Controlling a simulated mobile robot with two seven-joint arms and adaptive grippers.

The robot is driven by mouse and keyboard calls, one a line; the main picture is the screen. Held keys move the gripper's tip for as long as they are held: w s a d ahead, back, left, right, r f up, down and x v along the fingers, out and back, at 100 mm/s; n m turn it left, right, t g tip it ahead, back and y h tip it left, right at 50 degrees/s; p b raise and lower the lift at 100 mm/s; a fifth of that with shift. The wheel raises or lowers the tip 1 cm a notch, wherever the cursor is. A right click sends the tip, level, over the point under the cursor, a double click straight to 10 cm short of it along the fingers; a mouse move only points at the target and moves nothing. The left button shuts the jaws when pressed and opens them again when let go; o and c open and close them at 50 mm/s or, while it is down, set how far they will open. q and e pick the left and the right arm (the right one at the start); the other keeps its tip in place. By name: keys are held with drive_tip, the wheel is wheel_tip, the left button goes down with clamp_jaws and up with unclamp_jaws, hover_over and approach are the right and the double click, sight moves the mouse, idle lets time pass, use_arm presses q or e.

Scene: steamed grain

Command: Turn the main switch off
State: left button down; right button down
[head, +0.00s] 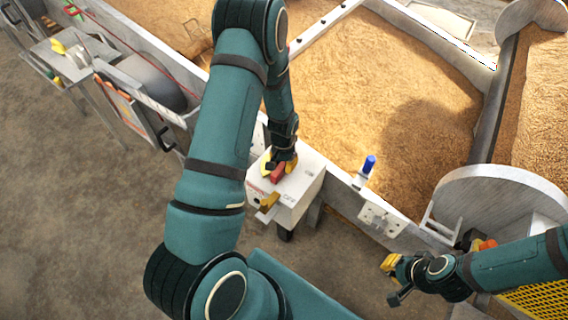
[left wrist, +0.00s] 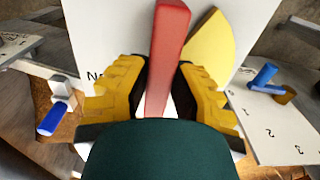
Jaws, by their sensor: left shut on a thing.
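The main switch is a red handle (head: 278,174) on a yellow plate, on top of a white box (head: 300,191). My left gripper (head: 281,164) is over the box, shut on the red handle. In the left wrist view, the red handle (left wrist: 166,45) stands between the yellow-padded fingers of my left gripper (left wrist: 160,92), with the yellow plate (left wrist: 212,48) behind it to the right.
A yellow lever (head: 268,203) sticks out from the box's near side. A blue-handled valve (head: 368,166) and a panel (head: 383,217) are on the trough rim to the right. Grain (head: 390,90) fills the trough behind. The floor (head: 90,230) at left is clear.

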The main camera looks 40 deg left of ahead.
use_arm(q)
drive_tip(key=shift+s+f, duration=0.1)
idle(0.3)
drive_tip(key=c, duration=0.8)
unclamp_jaws()
wheel_tip(320, 180, up, 12)
drive_tip(key=shift+r, duration=0.1)
